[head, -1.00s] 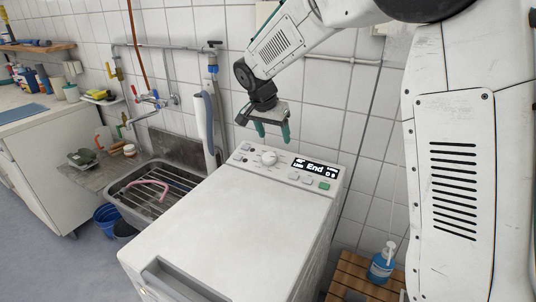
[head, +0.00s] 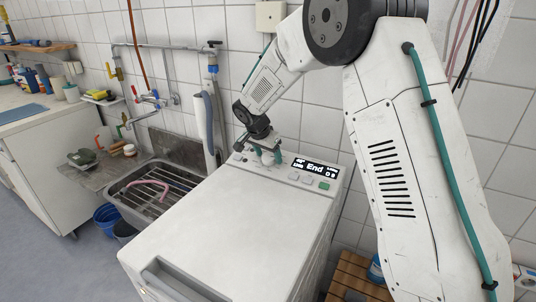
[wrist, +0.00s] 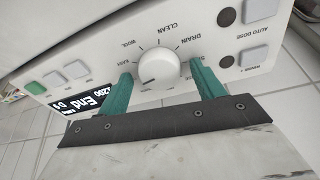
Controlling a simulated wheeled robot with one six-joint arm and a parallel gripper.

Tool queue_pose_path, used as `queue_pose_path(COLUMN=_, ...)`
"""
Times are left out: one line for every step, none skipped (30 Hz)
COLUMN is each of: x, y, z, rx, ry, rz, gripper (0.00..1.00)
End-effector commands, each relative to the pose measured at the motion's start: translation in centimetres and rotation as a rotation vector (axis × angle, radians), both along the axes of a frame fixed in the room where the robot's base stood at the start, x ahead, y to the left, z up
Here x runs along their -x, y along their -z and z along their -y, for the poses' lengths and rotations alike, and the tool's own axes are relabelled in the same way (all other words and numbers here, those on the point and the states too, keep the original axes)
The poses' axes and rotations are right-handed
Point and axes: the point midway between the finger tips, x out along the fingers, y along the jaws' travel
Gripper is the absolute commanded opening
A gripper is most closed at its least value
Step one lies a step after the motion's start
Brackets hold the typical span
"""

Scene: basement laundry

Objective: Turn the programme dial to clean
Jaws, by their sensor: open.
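The white round programme dial (wrist: 158,68) sits on the washing machine's panel between my fingertips in the wrist view. It looks upright on the panel, with a small dark mark at its lower left. CLEAN is printed above it, with DRAIN to the right of that and WOOL to the left. My gripper (wrist: 162,70) is open, one green finger on each side of the dial; I cannot tell if they touch it. In the head view my gripper (head: 265,157) is down at the panel and mostly covers the dial (head: 267,159).
The display (head: 315,168) reads "End", with a green button (head: 324,185) below it. The machine's white top (head: 220,220) is clear. A sink (head: 155,190) with a wire rack stands left, and a tiled wall with pipes is behind.

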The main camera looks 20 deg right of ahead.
Motion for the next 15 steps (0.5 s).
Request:
queue_pose_path(x=-0.01, y=0.03, z=0.02, rx=0.000, ry=0.000, rz=0.000, gripper=0.67)
queue_pose_path(x=-0.01, y=0.03, z=0.01, rx=0.000, ry=0.000, rz=0.000, gripper=0.67)
queue_pose_path(x=-0.01, y=0.02, z=0.00, rx=0.000, ry=0.000, rz=0.000, gripper=0.67)
queue_pose_path(x=-0.01, y=0.02, z=0.00, rx=0.000, ry=0.000, rz=0.000, gripper=0.67)
queue_pose_path(x=-0.01, y=0.01, z=0.00, rx=0.000, ry=0.000, rz=0.000, gripper=0.67)
queue_pose_path(x=0.00, y=0.01, z=-0.01, rx=0.000, ry=0.000, rz=0.000, gripper=0.64)
queue_pose_path(x=0.00, y=0.01, z=-0.01, rx=0.000, ry=-0.001, rz=0.000, gripper=0.56)
queue_pose_path(x=0.00, y=0.00, z=-0.01, rx=0.000, ry=-0.001, rz=0.000, gripper=0.48)
queue_pose_path(x=0.00, y=0.00, z=-0.01, rx=0.000, ry=-0.001, rz=0.000, gripper=0.37)
queue_pose_path(x=0.00, y=0.00, z=-0.01, rx=0.000, ry=-0.001, rz=0.000, gripper=0.28)
queue_pose_path(x=0.00, y=-0.01, z=-0.02, rx=0.000, ry=-0.001, rz=0.000, gripper=0.23)
queue_pose_path(x=0.01, y=0.00, z=-0.02, rx=0.000, ry=-0.001, rz=0.000, gripper=0.23)
queue_pose_path(x=0.01, y=0.00, z=-0.02, rx=0.000, ry=-0.001, rz=0.000, gripper=0.23)
queue_pose_path(x=0.00, y=-0.01, z=-0.02, rx=0.000, ry=-0.001, rz=0.000, gripper=0.23)
queue_pose_path(x=0.01, y=0.00, z=-0.02, rx=0.000, ry=-0.002, rz=-0.001, gripper=0.23)
